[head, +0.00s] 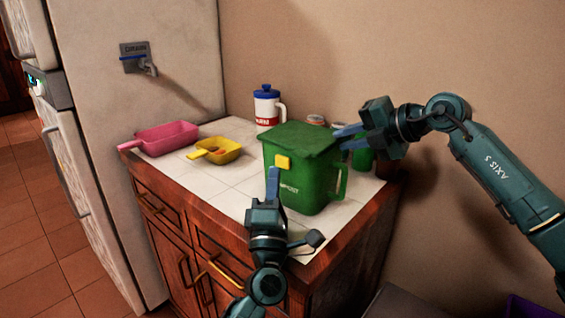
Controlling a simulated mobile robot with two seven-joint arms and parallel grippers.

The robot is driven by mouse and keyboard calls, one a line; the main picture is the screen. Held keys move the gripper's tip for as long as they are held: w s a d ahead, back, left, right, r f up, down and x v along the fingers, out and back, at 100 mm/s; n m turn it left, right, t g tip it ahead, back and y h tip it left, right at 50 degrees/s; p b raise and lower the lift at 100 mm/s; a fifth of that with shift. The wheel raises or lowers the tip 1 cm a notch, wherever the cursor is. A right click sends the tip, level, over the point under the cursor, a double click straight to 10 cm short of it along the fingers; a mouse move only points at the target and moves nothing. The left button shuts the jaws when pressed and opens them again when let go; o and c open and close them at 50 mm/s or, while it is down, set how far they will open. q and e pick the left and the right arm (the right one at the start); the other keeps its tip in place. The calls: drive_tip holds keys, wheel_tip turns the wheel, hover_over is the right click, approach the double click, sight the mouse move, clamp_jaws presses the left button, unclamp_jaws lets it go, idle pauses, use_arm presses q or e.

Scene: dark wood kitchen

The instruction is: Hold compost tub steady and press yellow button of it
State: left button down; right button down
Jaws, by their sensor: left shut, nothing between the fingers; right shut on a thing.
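The green compost tub (304,176) stands upright on the white tiled counter, lid down, with a handle on its right side. Its yellow button (283,162) is on the front near the lid edge. My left gripper (273,175) is shut and empty, pointing up in front of the tub, its fingertips just below the button in the picture; I cannot tell whether they touch. My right gripper (346,137) comes from the right, shut on the tub at its upper right edge. The exact contact is partly hidden.
A pink scoop (166,138) and a yellow scoop (218,151) lie left on the counter (228,188). A white jug with blue lid (266,106) stands behind the tub. Jars (316,119) stand near the wall.

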use_arm(q)
drive_tip(key=s+a, duration=0.2)
drive_tip(key=shift+s+f, duration=0.2)
drive_tip(key=shift+s, duration=0.2)
drive_tip(key=shift+s+a+r, duration=0.15)
drive_tip(key=shift+s+a, duration=0.05)
drive_tip(key=shift+s, duration=0.05)
drive_tip(key=shift+r, duration=0.1)
idle(0.5)
drive_tip(key=shift+a, duration=0.1)
idle(1.5)
drive_tip(key=s+a, duration=0.1)
drive_tip(key=s, duration=0.1)
drive_tip(key=s+a+r, duration=0.1)
drive_tip(key=s, duration=0.1)
drive_tip(key=shift+a, duration=0.35)
drive_tip(key=shift+d, duration=0.1)
